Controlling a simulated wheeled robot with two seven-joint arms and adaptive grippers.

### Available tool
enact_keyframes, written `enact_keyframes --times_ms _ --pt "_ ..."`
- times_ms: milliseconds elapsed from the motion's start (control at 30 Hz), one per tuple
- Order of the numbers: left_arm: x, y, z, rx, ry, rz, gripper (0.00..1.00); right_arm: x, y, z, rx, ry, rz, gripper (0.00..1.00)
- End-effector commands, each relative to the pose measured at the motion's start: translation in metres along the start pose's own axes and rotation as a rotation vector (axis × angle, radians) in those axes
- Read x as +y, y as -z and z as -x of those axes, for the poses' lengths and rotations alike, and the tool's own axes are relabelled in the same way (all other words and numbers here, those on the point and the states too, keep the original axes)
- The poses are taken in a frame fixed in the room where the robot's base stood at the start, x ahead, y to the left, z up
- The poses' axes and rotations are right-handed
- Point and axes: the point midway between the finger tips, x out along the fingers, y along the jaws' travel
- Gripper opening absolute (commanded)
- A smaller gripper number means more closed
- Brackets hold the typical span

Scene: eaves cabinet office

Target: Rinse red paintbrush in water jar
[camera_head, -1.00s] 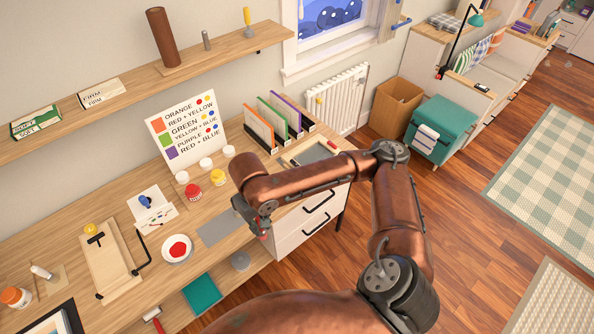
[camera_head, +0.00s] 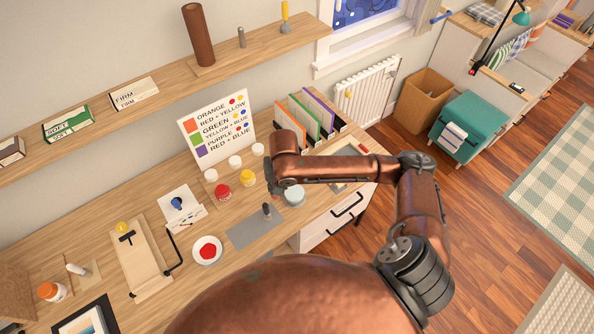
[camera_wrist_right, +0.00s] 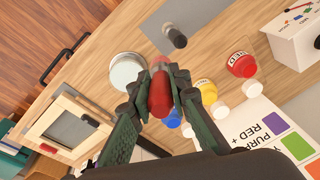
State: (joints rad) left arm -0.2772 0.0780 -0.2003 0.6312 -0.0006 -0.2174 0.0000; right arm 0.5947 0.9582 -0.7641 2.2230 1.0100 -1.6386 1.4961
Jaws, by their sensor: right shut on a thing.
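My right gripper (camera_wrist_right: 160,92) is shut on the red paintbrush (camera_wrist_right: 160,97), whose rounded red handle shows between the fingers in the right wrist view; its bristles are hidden. The pale, round water jar (camera_wrist_right: 127,70) is just beside the held brush in that view. In the head view the jar (camera_head: 294,198) stands on the desk right of the grey mat (camera_head: 250,232), close below the end of my right arm. The fingers are mostly hidden there, and I cannot tell the brush's height over the jar. My left gripper is not in view.
A dark grey upright piece (camera_head: 267,211) stands on the mat. A white dish with red paint (camera_head: 207,261) is left of it. Red (camera_head: 222,192) and yellow (camera_head: 247,178) paint jars and white pots stand behind. A framed tray (camera_head: 346,172) lies to the right.

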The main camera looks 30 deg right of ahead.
Motion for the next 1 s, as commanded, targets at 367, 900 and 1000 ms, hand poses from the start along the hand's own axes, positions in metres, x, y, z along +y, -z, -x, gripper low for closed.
enact_keyframes --times_ms 367,900,1000 --pt "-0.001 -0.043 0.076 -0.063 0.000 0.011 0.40 0.073 0.035 -0.031 0.160 0.062 -0.318 0.00" --pt "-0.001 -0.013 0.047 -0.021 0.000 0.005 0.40 0.086 0.035 -0.058 0.183 0.069 -0.342 0.00" --pt "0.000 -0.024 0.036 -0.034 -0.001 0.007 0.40 0.087 0.034 -0.066 0.183 0.068 -0.342 0.00"
